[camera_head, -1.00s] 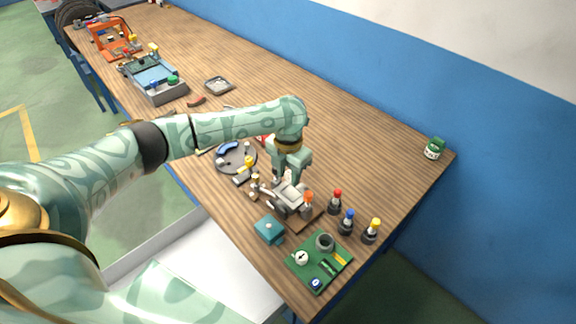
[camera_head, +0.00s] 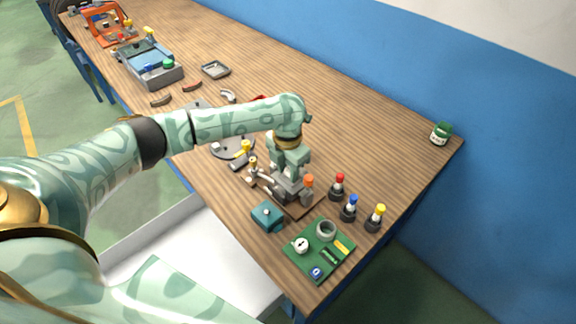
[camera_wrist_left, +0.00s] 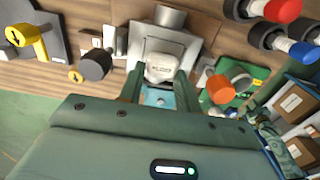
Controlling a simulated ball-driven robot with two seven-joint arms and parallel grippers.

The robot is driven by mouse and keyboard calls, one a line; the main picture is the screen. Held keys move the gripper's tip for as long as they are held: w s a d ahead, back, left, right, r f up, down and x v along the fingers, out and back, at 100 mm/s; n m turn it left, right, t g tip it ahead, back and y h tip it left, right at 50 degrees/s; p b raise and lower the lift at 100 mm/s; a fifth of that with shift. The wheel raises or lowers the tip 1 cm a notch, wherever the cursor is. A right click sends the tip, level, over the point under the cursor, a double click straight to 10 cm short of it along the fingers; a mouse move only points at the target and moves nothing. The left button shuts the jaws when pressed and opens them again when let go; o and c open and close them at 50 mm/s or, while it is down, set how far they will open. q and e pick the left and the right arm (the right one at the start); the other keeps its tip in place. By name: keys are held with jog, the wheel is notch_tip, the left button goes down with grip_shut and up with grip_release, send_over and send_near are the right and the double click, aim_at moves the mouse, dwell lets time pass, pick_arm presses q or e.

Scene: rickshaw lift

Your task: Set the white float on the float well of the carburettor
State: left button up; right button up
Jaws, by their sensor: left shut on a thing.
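The grey carburettor (camera_head: 292,201) stands on a brown board near the table's front edge, and it also shows in the left wrist view (camera_wrist_left: 173,20). My left gripper (camera_head: 288,184) reaches down over it. In the left wrist view my left gripper (camera_wrist_left: 162,88) is shut on the white float (camera_wrist_left: 161,68), which sits between the fingertips at the carburettor's square grey body. The float well is mostly hidden under the float, and I cannot tell whether the float touches it. The gripper hides the float in the head view. My right gripper is not in view.
A teal block (camera_head: 268,215) and a green board (camera_head: 319,249) lie close by. Red, blue and yellow-topped pieces (camera_head: 350,207) stand to the right. An orange-topped piece (camera_head: 308,182) is beside the gripper. A round grey tray (camera_head: 232,148) lies behind. The table's far right is mostly clear.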

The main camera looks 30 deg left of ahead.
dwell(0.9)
pick_arm(q)
jog(key=shift+f+p, duration=0.1)
jog(key=shift+p, duration=0.2)
dwell(0.4)
jog(key=shift+f, duration=0.25)
dwell(0.7)
jog(key=shift+f+p, duration=0.1)
jog(key=shift+p, duration=0.3)
dwell(0.3)
jog(key=o, duration=1.4)
